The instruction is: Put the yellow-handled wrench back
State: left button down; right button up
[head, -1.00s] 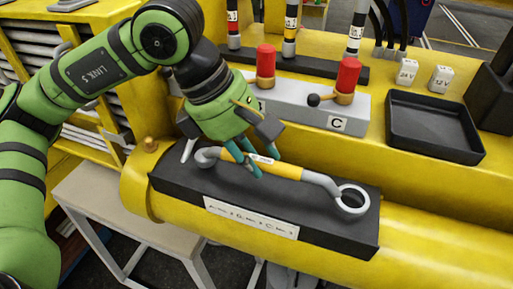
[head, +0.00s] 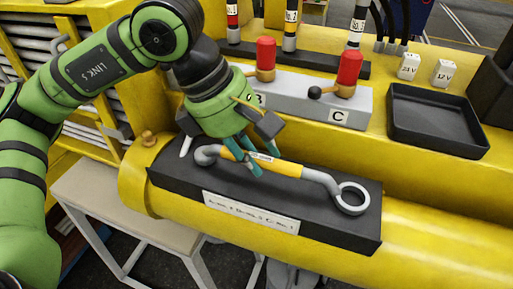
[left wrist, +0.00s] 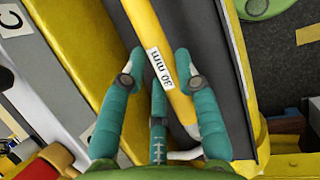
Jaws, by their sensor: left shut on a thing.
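The yellow-handled wrench (head: 285,168) has a grey open jaw at its left end and a grey ring at its right end. It is on or just above a long black holder block (head: 330,220) with a white label strip on its front. My left gripper (head: 250,166) comes down from above, its teal fingers shut on the yellow handle left of its middle. In the left wrist view the handle (left wrist: 181,103), with a "30 mm" label, runs between the fingers (left wrist: 157,70). Whether the wrench touches the block is unclear. My right gripper is not in view.
Behind the block stands a grey valve panel (head: 305,95) with red-topped levers. An empty black tray (head: 436,115) and two small white labelled blocks are at the right. A yellow tube (head: 430,225) runs under the holder block.

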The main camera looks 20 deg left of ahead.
pick_arm(q)
jog(key=shift+f, duration=0.1)
jog(key=c, duration=0.8)
grip_release()
jog(key=shift+c, duration=0.2)
jog(key=v, duration=1.2)
